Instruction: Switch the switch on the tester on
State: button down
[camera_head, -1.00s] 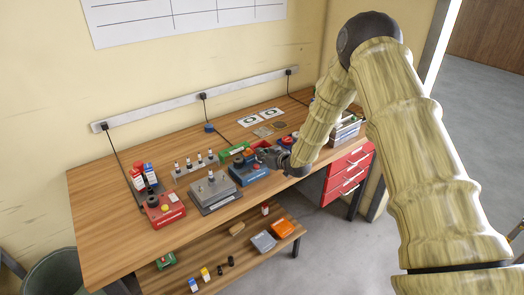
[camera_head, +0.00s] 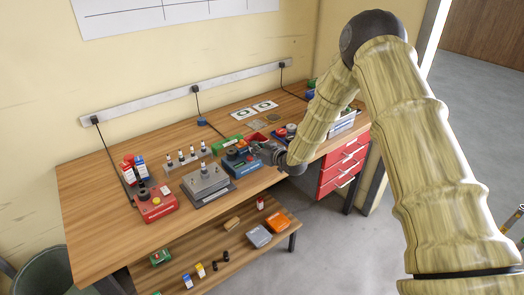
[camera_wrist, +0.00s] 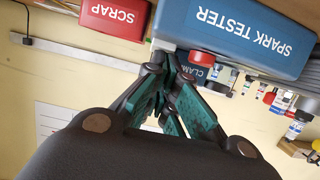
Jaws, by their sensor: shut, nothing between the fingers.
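The blue tester (camera_head: 245,165) stands near the front edge of the bench, with a dark round part on top. In the wrist view it shows upside down as a blue box lettered SPARK TESTER (camera_wrist: 235,35). My gripper (camera_head: 256,150) is at the tester's right end in the head view. In the wrist view its teal-padded fingers (camera_wrist: 172,62) are shut and empty, with their tips close to the tester's edge. I cannot tell whether they touch it.
A red SCRAP bin (camera_wrist: 115,18) is beside the tester. A grey fixture (camera_head: 208,184) and a red box (camera_head: 156,204) stand to its left. A green box (camera_head: 227,143) lies behind. The bench's front left is clear.

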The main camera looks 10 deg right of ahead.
jog(key=r, duration=0.2)
jog(key=r+p, duration=0.1)
jog(key=r, duration=0.1)
jog(key=shift+s+d+p, duration=0.2)
jog(key=shift+p, duration=0.1)
jog(key=f+b+v, duration=0.1)
jog(key=b+v, duration=0.3)
jog(key=v, duration=0.6)
jog(key=shift+s+f, duration=0.25)
jog(key=shift+f, duration=0.2)
jog(key=s+a+f+m+g+h, duration=0.3)
jog(key=s+f+g, duration=0.3)
jog(key=s+f, duration=1.8)
jog(key=s+f+m+g+h, duration=0.1)
jog(key=s+f+g, duration=0.2)
jog(key=s, duration=1.2)
jog(key=s+d+f+m+g+h, duration=0.1)
jog(key=s+f+g, duration=0.3)
jog(key=s, duration=1)
notch_tip(320, 180, down, 2)
jog(key=shift+s+f+h, duration=0.25)
jog(key=shift+s+h, duration=0.15)
jog(key=shift+h, duration=0.1)
